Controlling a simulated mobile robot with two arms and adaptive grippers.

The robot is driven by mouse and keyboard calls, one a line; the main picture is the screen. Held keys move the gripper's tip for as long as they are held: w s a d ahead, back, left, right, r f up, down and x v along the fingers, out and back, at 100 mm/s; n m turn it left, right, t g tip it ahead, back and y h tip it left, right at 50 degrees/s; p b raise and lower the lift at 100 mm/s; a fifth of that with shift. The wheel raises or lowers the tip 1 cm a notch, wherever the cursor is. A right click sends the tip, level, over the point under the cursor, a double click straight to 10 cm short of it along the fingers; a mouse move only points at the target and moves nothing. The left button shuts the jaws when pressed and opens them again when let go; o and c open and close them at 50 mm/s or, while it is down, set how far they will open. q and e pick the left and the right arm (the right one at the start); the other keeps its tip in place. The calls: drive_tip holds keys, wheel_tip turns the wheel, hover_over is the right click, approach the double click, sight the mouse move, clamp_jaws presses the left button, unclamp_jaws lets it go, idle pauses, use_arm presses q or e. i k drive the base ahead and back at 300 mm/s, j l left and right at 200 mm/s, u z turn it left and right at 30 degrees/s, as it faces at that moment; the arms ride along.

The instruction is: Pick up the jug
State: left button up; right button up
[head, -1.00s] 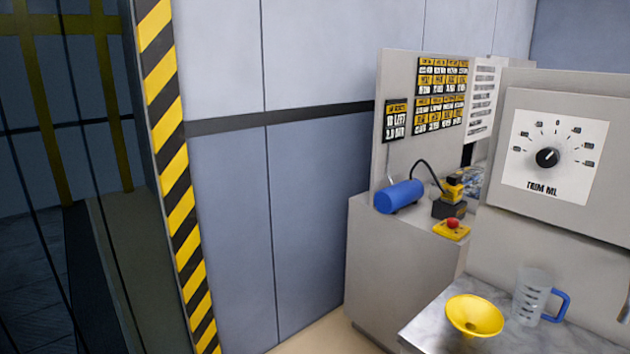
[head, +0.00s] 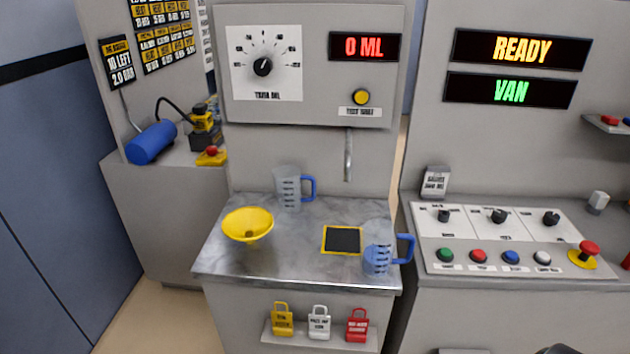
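Two clear measuring jugs with blue handles stand upright on the grey metal counter (head: 290,262). One jug (head: 287,188) is at the back, left of the spout, and looks empty. The other jug (head: 376,240) is at the front right corner, with blue in its lower part that looks like liquid. Both handles point right. Neither of my grippers can be made out, and nothing is touching either jug. A small dark shape shows at the bottom right edge, too cut off to identify.
A yellow funnel (head: 248,225) sits at the counter's left. A yellow-edged black pad (head: 342,240) lies beside the front jug. A thin spout (head: 348,155) hangs above the counter. A control panel (head: 500,240) with knobs and buttons adjoins on the right.

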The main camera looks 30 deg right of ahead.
sight(286, 178)
drive_tip(key=z, duration=0.9)
